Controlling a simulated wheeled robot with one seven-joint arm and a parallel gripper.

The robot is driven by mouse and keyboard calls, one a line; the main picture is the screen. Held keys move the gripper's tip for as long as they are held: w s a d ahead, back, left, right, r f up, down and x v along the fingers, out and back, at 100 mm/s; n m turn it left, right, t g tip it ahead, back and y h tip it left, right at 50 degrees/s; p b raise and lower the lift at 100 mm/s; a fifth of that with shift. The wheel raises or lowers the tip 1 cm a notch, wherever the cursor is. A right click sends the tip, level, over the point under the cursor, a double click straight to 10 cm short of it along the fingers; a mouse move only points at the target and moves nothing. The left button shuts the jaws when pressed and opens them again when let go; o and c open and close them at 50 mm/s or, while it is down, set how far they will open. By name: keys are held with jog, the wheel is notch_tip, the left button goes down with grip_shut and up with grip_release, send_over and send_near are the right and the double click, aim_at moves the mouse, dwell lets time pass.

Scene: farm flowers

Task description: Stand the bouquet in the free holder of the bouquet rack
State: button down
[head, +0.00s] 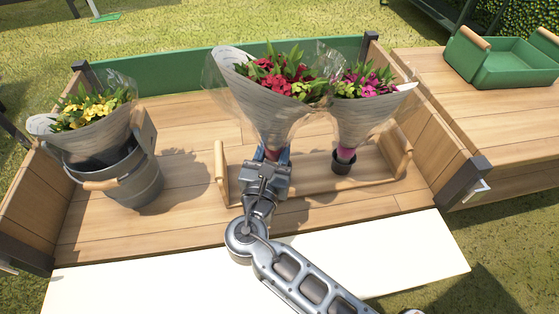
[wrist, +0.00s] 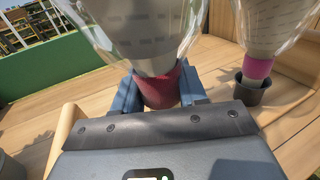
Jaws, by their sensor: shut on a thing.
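My gripper (wrist: 161,98) is shut on the wrapped stem end of the red bouquet (head: 272,110), which has striped paper and clear wrap. It stands nearly upright over the left part of the wooden bouquet rack (head: 290,186). In the wrist view the bouquet's dark red stem band (wrist: 160,90) sits between my blue fingers. The holder beneath it is hidden by my gripper and arm. A pink bouquet (head: 360,115) stands in the rack's right holder, a dark cup (head: 344,163); this cup also shows in the wrist view (wrist: 252,90).
A grey bucket (head: 130,180) with a yellow bouquet (head: 90,110) stands on the left. A green tray (head: 505,62) rests on the right side table. Wooden side walls and a green back board (head: 190,74) bound the bed. Bare planks lie between bucket and rack.

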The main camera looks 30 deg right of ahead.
jog(key=shift+w+d+f+b, duration=0.3)
jog(key=shift+d+f+b, duration=0.1)
jog(key=shift+f, duration=0.5)
jog(key=shift+w+d+f+b, duration=0.3)
jog(key=shift+f+b, duration=0.05)
jog(key=shift+f, duration=0.6)
jog(key=shift+w+d+f+b, duration=0.3)
jog(key=shift+d+f+b, duration=0.1)
jog(key=shift+f, duration=0.5)
jog(key=shift+f, duration=0.2)
jog(key=c, duration=0.6)
grip_release()
jog(key=shift+r, duration=0.15)
jog(key=p+v, duration=0.2)
jog(key=v, duration=1)
jog(key=shift+a, duration=0.1)
